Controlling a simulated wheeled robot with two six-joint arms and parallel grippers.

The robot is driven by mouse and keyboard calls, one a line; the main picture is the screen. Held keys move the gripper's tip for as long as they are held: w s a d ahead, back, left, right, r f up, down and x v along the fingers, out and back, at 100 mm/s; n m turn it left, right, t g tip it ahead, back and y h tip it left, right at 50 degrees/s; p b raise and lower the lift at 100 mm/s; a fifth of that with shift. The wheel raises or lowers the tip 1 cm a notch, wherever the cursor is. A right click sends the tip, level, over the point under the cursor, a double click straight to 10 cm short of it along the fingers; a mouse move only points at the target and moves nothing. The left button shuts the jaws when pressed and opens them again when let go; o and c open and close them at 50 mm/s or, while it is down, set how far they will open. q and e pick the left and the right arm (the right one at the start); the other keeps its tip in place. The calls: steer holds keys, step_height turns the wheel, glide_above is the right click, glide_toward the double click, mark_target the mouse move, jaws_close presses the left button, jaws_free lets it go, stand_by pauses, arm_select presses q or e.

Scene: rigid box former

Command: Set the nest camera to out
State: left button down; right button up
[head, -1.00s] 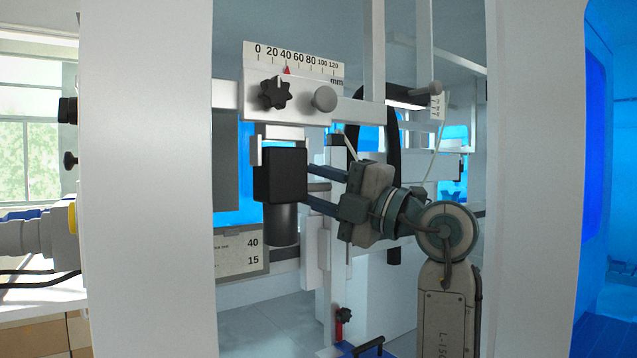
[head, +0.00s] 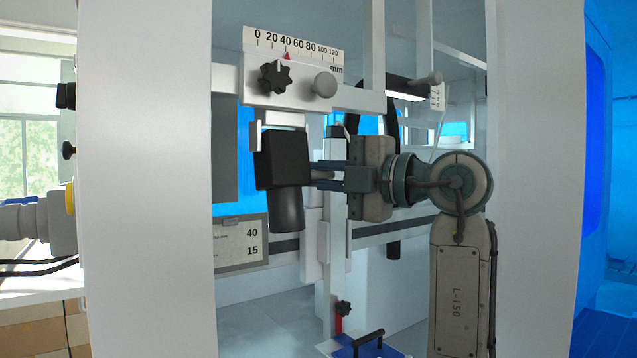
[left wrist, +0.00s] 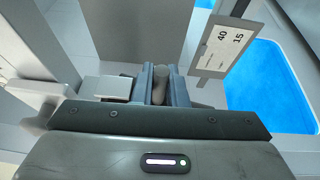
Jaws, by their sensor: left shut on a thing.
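The nest camera (head: 283,160) is a black box with a dark lens barrel (head: 287,208) below it, hanging under the white crossbar in the head view. Its box and barrel stand slightly tilted, with the barrel's lower end toward the right. My left gripper (head: 317,174) is at the camera's right side, its blue-grey fingers pointing left. In the left wrist view the fingers are shut on a grey rounded handle (left wrist: 159,85). The handle's join to the camera is hidden. My right gripper is not in view.
A scale (head: 292,50) with a red pointer near 40 sits above a black star knob (head: 275,77) and a grey round knob (head: 323,84). A plate reading 40 and 15 (head: 240,242) is below left. White posts (head: 145,180) stand at both sides.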

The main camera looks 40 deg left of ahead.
arm_select(q)
steer(key=shift+s+d+r+m+h, duration=0.15)
steer(key=shift+d+m+h, duration=0.15)
steer(key=shift+h, duration=0.3)
steer(key=shift+d+r+m+h+p, duration=0.1)
steer(key=shift+d+m+h+p, duration=0.2)
steer(key=shift+h, duration=0.4)
steer(key=shift+d+r+m+h+p, duration=0.15)
steer(key=shift+h+p, duration=0.25)
steer(key=shift+h, duration=0.3)
steer(key=c, duration=1.5)
jaws_free()
steer(key=shift+s, duration=0.1)
steer(key=shift+o, duration=0.2)
steer(key=shift+d, duration=0.1)
